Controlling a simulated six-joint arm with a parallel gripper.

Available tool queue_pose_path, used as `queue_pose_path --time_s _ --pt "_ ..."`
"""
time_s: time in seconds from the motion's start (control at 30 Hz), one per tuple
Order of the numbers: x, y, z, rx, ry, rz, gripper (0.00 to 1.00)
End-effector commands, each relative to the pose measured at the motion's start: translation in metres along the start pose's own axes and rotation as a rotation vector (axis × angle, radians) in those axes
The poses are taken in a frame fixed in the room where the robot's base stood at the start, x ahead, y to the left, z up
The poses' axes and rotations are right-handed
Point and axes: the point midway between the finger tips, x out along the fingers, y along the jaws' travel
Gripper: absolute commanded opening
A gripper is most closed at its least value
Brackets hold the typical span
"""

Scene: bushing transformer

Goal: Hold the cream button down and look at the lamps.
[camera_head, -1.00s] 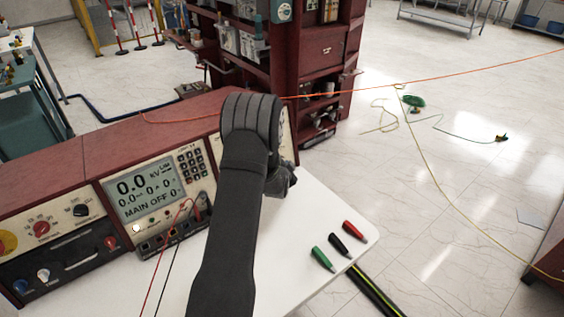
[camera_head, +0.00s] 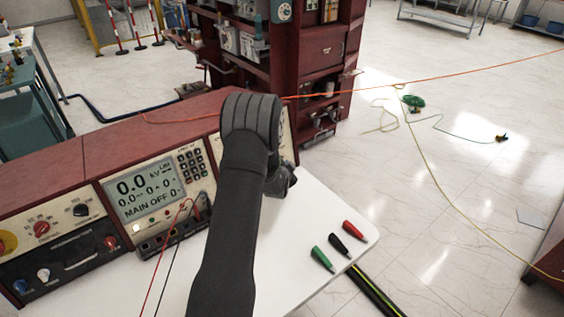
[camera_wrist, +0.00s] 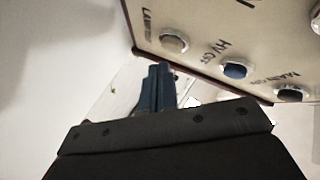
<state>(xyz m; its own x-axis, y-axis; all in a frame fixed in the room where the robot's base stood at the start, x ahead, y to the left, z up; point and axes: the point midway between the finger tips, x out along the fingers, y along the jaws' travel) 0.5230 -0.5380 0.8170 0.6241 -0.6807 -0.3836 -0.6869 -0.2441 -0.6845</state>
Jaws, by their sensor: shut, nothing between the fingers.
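The cream button (camera_wrist: 174,41) shows at the top of the wrist view, in a round metal collar on the cream panel, beside partly cut-off "LAMP" lettering. My gripper (camera_wrist: 160,72) is shut and empty. Its blue-grey fingertips show just below the button in the picture, with a small gap; the button is not covered. I cannot tell the depth between them. In the head view my arm hides the cream button and fingertips. Small lamps (camera_head: 152,221) sit in a row below the tester's display (camera_head: 145,192); whether they are lit is too small to tell.
A blue button (camera_wrist: 234,69) marked HV OFF and another button (camera_wrist: 291,94) lie right of the cream one. Red and black leads (camera_head: 176,225) hang from the tester. Green (camera_head: 321,259), black (camera_head: 339,245) and red (camera_head: 354,231) clips lie on the white table (camera_head: 285,270).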

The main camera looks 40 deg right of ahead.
Motion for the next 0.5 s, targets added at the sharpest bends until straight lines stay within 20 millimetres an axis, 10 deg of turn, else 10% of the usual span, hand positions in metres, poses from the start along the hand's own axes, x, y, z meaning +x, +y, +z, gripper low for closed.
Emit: queue_pose_path --time_s 0.5 --pt "0.0059 -0.0045 0.0044 0.0 0.0 0.0 0.0"
